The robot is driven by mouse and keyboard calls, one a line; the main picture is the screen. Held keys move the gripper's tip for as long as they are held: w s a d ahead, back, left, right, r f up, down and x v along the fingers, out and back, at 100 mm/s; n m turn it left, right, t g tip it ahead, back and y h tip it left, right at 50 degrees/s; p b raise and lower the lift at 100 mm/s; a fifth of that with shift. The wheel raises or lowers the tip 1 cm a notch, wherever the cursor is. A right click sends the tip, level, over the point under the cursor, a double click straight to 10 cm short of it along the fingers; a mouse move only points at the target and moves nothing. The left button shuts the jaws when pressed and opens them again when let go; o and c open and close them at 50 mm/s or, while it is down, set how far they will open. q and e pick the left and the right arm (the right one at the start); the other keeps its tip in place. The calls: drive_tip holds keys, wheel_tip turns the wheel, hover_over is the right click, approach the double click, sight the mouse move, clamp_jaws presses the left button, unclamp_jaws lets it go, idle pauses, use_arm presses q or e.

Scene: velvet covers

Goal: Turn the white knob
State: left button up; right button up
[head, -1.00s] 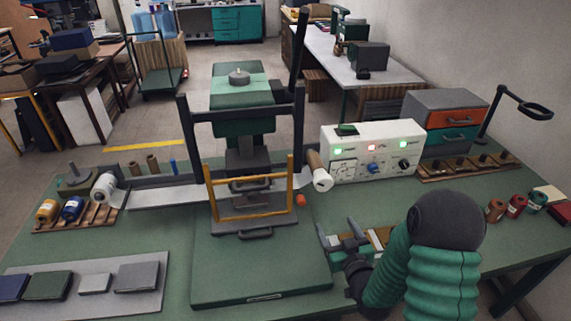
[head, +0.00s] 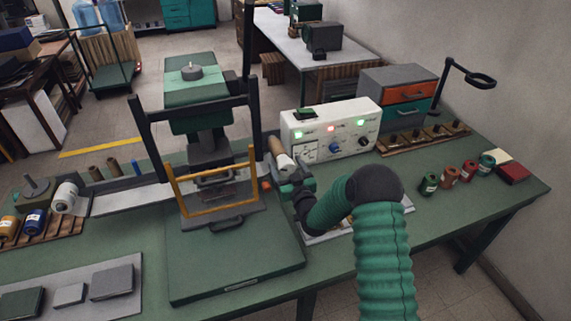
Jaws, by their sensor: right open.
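The white control box (head: 318,122) stands at the back of the bench, right of the press. Its front has three lit lamps, a blue knob (head: 335,148) and a black knob (head: 363,141). A pale shape with dark marks (head: 308,150) sits at the left of that front; it may be the white knob, but it is too small to tell. My right gripper (head: 287,188) is open, in front of and below the box's left end, beside the press. It appears empty and apart from the box. My left gripper is out of view.
The green press with its yellow guard frame (head: 174,198) stands left of my right gripper. A white and brown roll (head: 283,160) lies between press and box. Several thread spools (head: 450,175) stand at the right. A drawer unit (head: 384,76) stands behind the box.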

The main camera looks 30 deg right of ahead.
drive_tip(key=shift+w+a, duration=0.15)
drive_tip(key=shift+w, duration=0.15)
drive_tip(key=shift+a, duration=0.1)
drive_tip(key=shift+c, duration=0.5)
drive_tip(key=shift+s, duration=0.1)
drive_tip(key=c, duration=1.3)
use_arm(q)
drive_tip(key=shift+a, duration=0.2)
use_arm(e)
drive_tip(key=shift+o, duration=0.2)
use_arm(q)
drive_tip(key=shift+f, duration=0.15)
use_arm(e)
drive_tip(key=shift+f+n+b, duration=0.2)
drive_tip(key=shift+n+b, duration=0.8)
drive_tip(key=shift+b, duration=0.15)
drive_tip(key=n+b, duration=0.4)
drive_tip(key=shift+n, duration=0.3)
drive_tip(key=n+b, duration=0.3)
drive_tip(key=shift+d, duration=0.25)
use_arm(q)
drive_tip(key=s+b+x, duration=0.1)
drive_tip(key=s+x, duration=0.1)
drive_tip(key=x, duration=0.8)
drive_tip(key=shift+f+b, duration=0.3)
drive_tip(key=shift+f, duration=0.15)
use_arm(e)
drive_tip(key=shift+r+n, duration=0.2)
drive_tip(key=shift+n, duration=0.9)
